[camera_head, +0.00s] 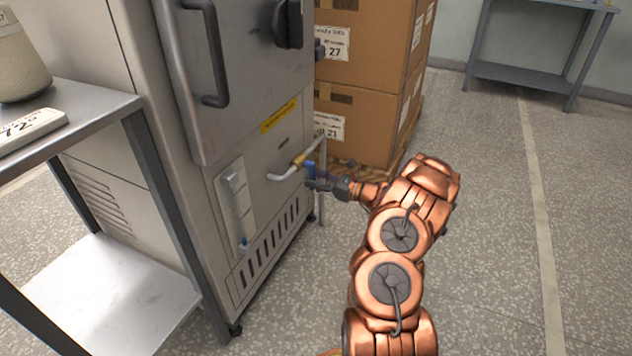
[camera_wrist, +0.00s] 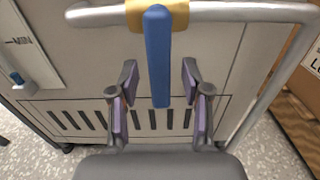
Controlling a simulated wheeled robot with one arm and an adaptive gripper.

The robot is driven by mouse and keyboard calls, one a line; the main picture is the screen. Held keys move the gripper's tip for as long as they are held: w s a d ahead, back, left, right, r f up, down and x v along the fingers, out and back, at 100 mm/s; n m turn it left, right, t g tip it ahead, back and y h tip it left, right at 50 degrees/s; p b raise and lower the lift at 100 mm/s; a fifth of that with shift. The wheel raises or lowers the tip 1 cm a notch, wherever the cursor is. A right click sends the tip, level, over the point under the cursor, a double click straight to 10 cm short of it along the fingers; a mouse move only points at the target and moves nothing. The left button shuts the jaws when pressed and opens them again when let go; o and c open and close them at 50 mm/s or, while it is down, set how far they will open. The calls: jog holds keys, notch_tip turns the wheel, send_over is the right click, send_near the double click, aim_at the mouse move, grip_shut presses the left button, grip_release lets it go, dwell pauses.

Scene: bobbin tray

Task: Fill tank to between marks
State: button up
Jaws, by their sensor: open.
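A steel cabinet (camera_head: 265,150) carries a bent pipe (camera_head: 283,175) with a brass valve body (camera_head: 299,160) and a blue lever (camera_head: 310,168). In the wrist view the blue lever (camera_wrist: 158,60) hangs down from the yellow valve body (camera_wrist: 140,14), between my fingers. My gripper (camera_wrist: 158,80) is open, with a gap on both sides of the lever. In the head view my gripper (camera_head: 322,183) is at the lever. A pale gauge panel (camera_head: 235,205) is on the cabinet front, with a blue fitting (camera_head: 244,243) low on it. "MIN" shows in the wrist view; the liquid level is unreadable.
Stacked cartons (camera_head: 365,110) stand on a pallet behind the cabinet. A steel table (camera_head: 75,105) at left holds a beige container (camera_head: 20,55) and a sign. A vent grille (camera_head: 270,240) lies below the pipe. Floor at right is free up to a far grey table (camera_head: 540,75).

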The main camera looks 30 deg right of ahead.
grip_shut()
dwell(0.4)
dwell(0.4)
